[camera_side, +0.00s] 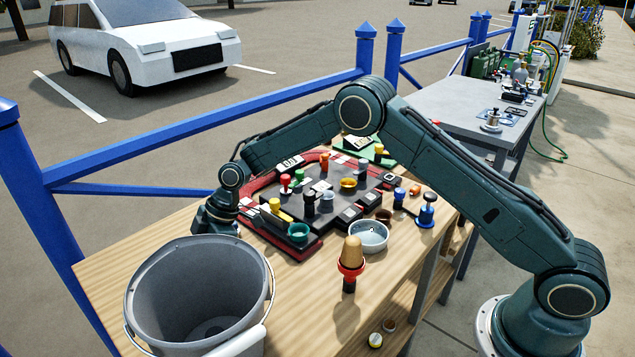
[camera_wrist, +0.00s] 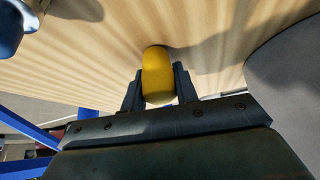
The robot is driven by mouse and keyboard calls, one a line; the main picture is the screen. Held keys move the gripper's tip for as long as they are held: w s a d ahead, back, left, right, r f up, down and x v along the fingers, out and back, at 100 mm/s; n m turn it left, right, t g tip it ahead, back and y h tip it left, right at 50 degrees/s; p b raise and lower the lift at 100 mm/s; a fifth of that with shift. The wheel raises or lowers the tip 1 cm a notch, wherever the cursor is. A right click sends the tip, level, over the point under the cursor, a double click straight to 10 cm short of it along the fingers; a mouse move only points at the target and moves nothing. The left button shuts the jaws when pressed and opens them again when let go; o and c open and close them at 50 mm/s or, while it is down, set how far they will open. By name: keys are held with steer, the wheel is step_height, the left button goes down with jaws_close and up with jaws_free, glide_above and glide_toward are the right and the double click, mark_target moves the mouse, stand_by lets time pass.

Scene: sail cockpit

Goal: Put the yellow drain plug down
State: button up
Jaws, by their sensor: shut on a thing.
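The yellow drain plug (camera_wrist: 158,74) shows in the wrist view as a rounded yellow body. It sits between the two dark fingers of my gripper (camera_wrist: 159,88), which is shut on it. The wooden bench top lies beyond it, and I cannot tell whether the plug touches the wood. In the side view my gripper (camera_side: 212,218) is low over the left part of the bench (camera_side: 132,262), just behind the grey bucket. The bucket and the gripper hide the fingertips and the plug there.
The grey bucket (camera_side: 200,295) stands close in front of my gripper. A dark red-edged board (camera_side: 318,208) with several coloured knobs lies to the right. A white bowl (camera_side: 368,236) and a cork-topped item (camera_side: 350,262) stand nearby. A blue railing (camera_side: 215,125) runs behind.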

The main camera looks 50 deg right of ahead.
steer(key=shift+f, duration=0.1)
steer(key=o, duration=0.9)
steer(key=shift+o, duration=0.2)
steer(key=v, duration=1.2)
